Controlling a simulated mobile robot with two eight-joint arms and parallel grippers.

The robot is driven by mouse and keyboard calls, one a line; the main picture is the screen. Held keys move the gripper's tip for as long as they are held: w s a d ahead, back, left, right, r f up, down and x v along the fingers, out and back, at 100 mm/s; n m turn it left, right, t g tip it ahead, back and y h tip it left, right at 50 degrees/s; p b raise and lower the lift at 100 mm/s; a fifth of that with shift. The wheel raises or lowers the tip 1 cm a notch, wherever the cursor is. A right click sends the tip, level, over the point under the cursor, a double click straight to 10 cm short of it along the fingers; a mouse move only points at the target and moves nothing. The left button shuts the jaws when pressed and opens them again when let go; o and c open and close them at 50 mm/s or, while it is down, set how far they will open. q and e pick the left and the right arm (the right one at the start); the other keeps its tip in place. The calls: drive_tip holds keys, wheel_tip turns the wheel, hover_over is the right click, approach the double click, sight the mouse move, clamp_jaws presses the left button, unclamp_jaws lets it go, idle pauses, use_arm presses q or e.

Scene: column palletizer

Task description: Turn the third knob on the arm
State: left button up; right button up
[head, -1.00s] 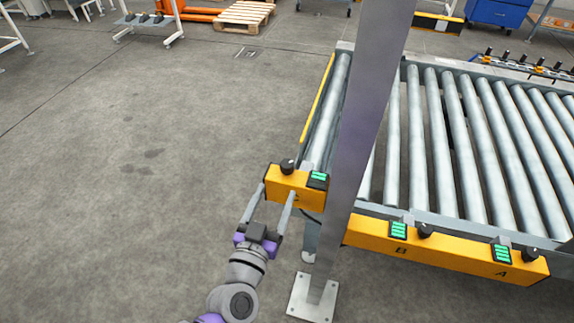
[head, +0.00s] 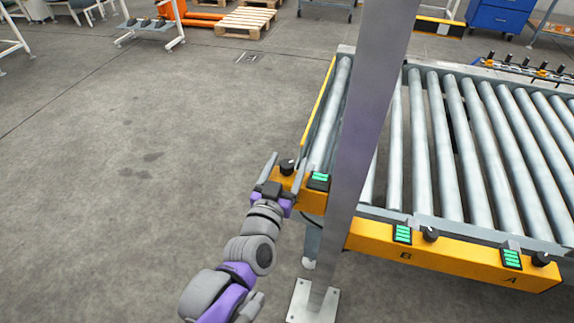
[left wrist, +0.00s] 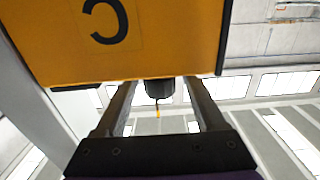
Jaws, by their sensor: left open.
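The yellow box marked C (left wrist: 75,45) hangs at the left end of the roller conveyor; in the head view its yellow body (head: 312,202) shows beside my left gripper. Its black knob (head: 287,166) stands on top, next to a green display (head: 319,181). My left gripper (head: 285,170) is at this box, open, with its fingers reaching up near the knob. In the left wrist view, the dark knob (left wrist: 159,89) appears between the two open fingers; contact cannot be made out. My right gripper is not in view.
A grey post (head: 368,110) stands just right of box C. The yellow panel (head: 440,262) marked B and A carries two more black knobs (head: 430,234) (head: 541,259) and displays. Rollers (head: 480,140) lie behind. The floor (head: 150,180) to the left is clear.

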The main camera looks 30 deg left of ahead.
use_arm(q)
drive_tip(key=shift+c, duration=0.2)
clamp_jaws()
idle(0.3)
drive_tip(key=shift+f+n+g+y+b, duration=0.1)
drive_tip(key=shift+n+g+y+b, duration=0.2)
drive_tip(key=shift+n+y+b, duration=0.5)
drive_tip(key=shift+d+n+g+y, duration=0.1)
drive_tip(key=shift+n+g+y, duration=0.4)
drive_tip(key=shift+y, duration=0.6)
drive_tip(key=n+g+y, duration=0.1)
drive_tip(key=n+y, duration=0.1)
drive_tip(key=shift+y+b, duration=0.35)
drive_tip(key=shift+y, duration=0.05)
drive_tip(key=shift+n+g+y, duration=1.3)
drive_tip(key=shift+g+y, duration=0.2)
drive_tip(key=shift+g, duration=0.1)
